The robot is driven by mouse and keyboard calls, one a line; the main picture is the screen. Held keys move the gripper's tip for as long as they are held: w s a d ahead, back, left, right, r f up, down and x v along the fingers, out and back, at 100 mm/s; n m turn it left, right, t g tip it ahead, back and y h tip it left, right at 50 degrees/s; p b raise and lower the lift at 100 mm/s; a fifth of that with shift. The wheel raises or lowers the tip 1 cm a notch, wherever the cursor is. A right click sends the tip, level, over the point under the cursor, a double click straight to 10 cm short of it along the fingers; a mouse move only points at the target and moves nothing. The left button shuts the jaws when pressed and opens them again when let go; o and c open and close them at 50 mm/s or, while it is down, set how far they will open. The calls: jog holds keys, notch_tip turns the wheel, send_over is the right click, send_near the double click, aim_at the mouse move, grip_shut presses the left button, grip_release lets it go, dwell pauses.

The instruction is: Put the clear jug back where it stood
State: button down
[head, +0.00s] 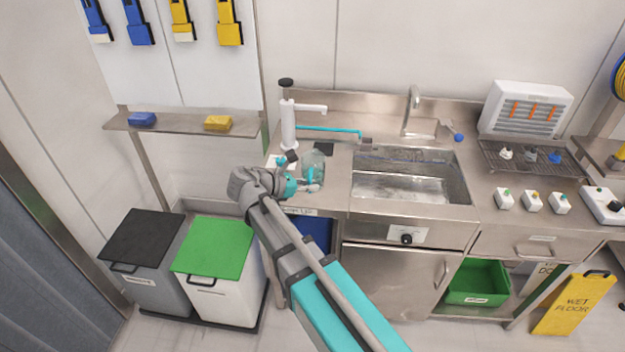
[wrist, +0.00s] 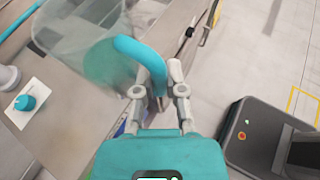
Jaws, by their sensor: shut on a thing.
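The clear jug (head: 314,163) has a teal handle and is over the left end of the steel counter, left of the sink. My gripper (head: 314,187) is at its near side, shut on the handle. In the wrist view the clear jug (wrist: 80,45) fills the upper left, and my gripper (wrist: 158,70) has its two grey fingers around the teal handle (wrist: 146,55). I cannot tell whether the jug's base touches the counter. My arm and gripper hide part of the counter's front edge.
A white pump stand (head: 288,128) with a black top is just behind and left of the jug. A small black square (head: 324,149) lies behind it. The sink (head: 405,180) is to the right. A white card (wrist: 24,103) with a teal knob shows in the wrist view.

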jog(key=s, duration=0.1)
jog(key=s+r, duration=0.1)
jog(key=s+p, duration=0.1)
jog(key=shift+s+a+r, duration=0.1)
jog(key=shift+a+r, duration=0.2)
jog(key=shift+r, duration=0.1)
jog(key=w+f+b, duration=0.1)
jog(key=w, duration=0.2)
jog(key=w+f+b, duration=0.2)
jog(key=w, duration=0.1)
jog(key=w+f+b, duration=0.1)
jog(key=w, duration=0.2)
jog(key=shift+w+f, duration=0.25)
jog(key=shift+w, duration=0.05)
jog(key=w+f+b, duration=0.3)
jog(key=f+b, duration=0.1)
jog(key=b, duration=0.1)
jog(key=shift+w+d+f, duration=0.15)
jog(key=shift+w+f, duration=0.15)
jog(key=shift+w, duration=0.05)
jog(key=shift+w+f+b, duration=0.45)
jog(key=shift+f+b, duration=0.2)
jog(key=shift+b, duration=0.05)
jog(key=shift+f+b, duration=1.35)
